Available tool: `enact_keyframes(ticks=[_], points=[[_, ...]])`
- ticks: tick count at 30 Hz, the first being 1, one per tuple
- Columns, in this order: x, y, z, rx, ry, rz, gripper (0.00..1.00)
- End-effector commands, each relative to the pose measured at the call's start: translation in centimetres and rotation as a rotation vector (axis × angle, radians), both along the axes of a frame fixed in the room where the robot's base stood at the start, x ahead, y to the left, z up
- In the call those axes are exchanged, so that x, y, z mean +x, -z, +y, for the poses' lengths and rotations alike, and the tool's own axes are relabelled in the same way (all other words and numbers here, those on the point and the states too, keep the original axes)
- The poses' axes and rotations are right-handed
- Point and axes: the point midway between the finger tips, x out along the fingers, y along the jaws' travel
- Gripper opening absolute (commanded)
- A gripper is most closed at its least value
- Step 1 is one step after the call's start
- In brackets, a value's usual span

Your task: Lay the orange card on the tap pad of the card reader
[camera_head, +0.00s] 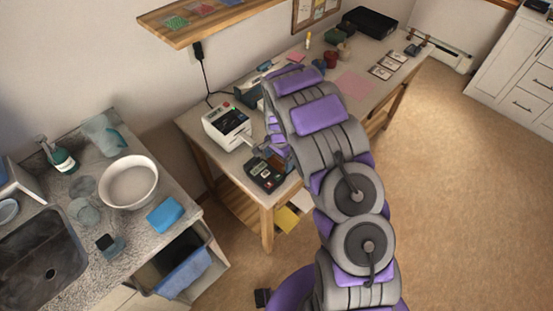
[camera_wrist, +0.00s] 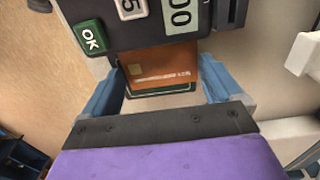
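The dark card reader (camera_wrist: 150,22) fills the top of the wrist view, with a green OK key and pale number keys. It also shows in the head view (camera_head: 265,174), near the front corner of the wooden desk. The orange card (camera_wrist: 158,66) lies flat at the reader's tap pad (camera_wrist: 160,91), whose green and white edge shows below the card. I cannot tell if the card fully touches the pad. My gripper (camera_wrist: 162,72) is open, its blue fingers wide apart on either side of the card. Contact between fingers and card is not clear.
A white printer-like machine (camera_head: 227,126) with a green light stands left of the reader on the desk. A pink sheet (camera_head: 355,85) and small framed cards lie farther back. The sink counter (camera_head: 140,235) is at the left; open floor (camera_head: 450,190) lies right.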

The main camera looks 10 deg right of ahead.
Motion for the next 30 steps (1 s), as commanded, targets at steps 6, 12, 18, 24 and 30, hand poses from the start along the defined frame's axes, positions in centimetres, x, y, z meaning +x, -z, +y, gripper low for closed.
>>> enact_keyframes(ticks=[6, 12, 18, 24, 30], points=[[0.0, 0.0, -0.1, 0.001, 0.003, 0.001, 1.00], [0.0, -0.4, 0.6, -0.007, 0.003, 0.000, 1.00], [0.0, -2.4, 0.6, -0.006, 0.003, 0.000, 1.00], [0.1, -6.5, 0.0, 0.001, 0.003, -0.006, 1.00], [0.0, -10.3, 0.2, -0.001, 0.003, -0.001, 1.00]])
